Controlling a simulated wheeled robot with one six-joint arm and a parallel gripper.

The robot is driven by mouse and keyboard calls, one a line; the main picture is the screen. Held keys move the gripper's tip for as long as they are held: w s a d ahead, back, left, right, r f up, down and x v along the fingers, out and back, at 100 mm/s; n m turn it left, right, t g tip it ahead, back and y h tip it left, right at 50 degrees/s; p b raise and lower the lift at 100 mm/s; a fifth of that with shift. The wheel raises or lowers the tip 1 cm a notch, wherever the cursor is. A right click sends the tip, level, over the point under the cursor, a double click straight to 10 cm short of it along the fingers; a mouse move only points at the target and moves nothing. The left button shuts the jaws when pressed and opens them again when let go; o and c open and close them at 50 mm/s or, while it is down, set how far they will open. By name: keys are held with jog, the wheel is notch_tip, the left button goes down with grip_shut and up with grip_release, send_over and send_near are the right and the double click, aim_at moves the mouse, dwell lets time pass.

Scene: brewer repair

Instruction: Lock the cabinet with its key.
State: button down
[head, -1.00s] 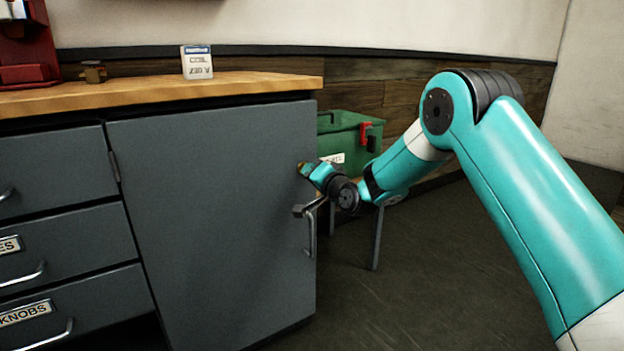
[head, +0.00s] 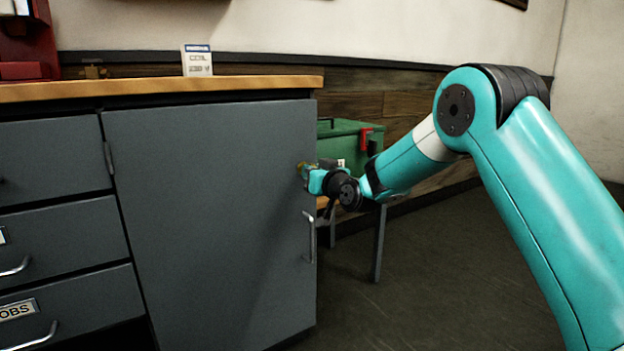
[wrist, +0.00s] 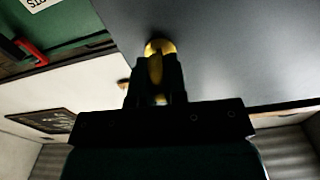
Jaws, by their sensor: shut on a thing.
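The grey cabinet door (head: 210,220) is closed, with a metal handle (head: 308,238) near its right edge. My gripper (head: 306,172) is at the upper right of the door, above the handle. In the wrist view my gripper (wrist: 156,85) is shut on a yellow, brass-coloured key (wrist: 155,68). A round brass lock (wrist: 160,47) sits on the door face at the key's far end. The key appears to meet the lock; how deep it sits is hidden by the fingers.
Drawers (head: 60,230) with handles are left of the door. A wooden worktop (head: 240,84) above carries a small labelled box (head: 197,61). A green case (head: 350,140) with a red latch stands behind my gripper on a stand. The floor at right is clear.

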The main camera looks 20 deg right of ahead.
jog(key=shift+n, duration=0.5)
jog(key=c, duration=1.2)
grip_release()
jog(key=shift+o, duration=0.2)
jog(key=shift+s, duration=0.1)
jog(key=b+v, duration=0.1)
jog(key=v, duration=1.6)
jog(key=shift+s+r, duration=0.1)
